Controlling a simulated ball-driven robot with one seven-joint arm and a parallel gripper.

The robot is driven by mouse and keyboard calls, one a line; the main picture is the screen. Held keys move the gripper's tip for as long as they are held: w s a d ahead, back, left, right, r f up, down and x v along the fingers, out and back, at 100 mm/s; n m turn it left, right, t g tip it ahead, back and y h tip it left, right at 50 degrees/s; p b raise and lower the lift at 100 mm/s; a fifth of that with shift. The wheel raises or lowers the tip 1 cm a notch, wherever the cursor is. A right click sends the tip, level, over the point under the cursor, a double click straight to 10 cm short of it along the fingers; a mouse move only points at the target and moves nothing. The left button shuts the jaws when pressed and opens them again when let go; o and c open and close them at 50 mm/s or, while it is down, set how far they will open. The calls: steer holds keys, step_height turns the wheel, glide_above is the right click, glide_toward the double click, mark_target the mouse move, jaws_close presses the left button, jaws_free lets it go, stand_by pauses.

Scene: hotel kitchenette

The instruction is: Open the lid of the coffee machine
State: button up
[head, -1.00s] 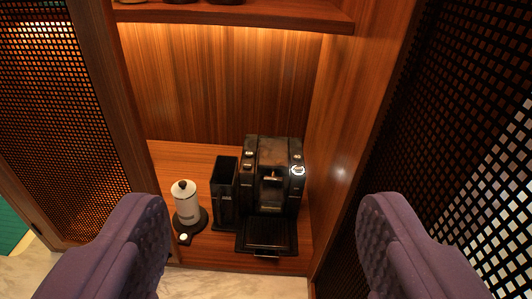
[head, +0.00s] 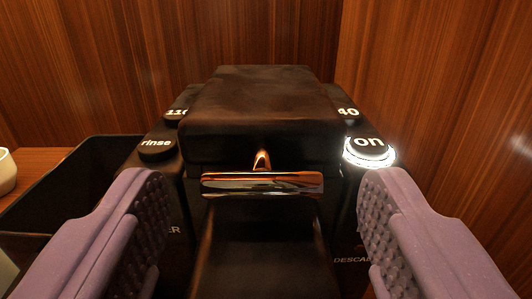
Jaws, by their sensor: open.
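The black coffee machine (head: 260,255) fills the middle of the head view, seen close from the front and a little above. Its dark lid (head: 255,105) lies down on top. A shiny copper-coloured handle bar (head: 262,185) sticks out at the lid's front edge. My gripper (head: 265,190) is open and empty, with purple padded fingers on either side of the handle. The fingers appear apart from the handle; their exact depth relative to it is hard to tell. A lit "on" button (head: 369,150) is by the right fingertip, and a "rinse" button (head: 156,148) by the left.
A black open container (head: 75,185) stands left of the machine. Wooden walls (head: 430,90) close in behind and to the right. The space above the lid looks clear.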

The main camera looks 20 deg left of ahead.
steer(key=shift+w+a, duration=0.1)
steer(key=shift+w, duration=0.3)
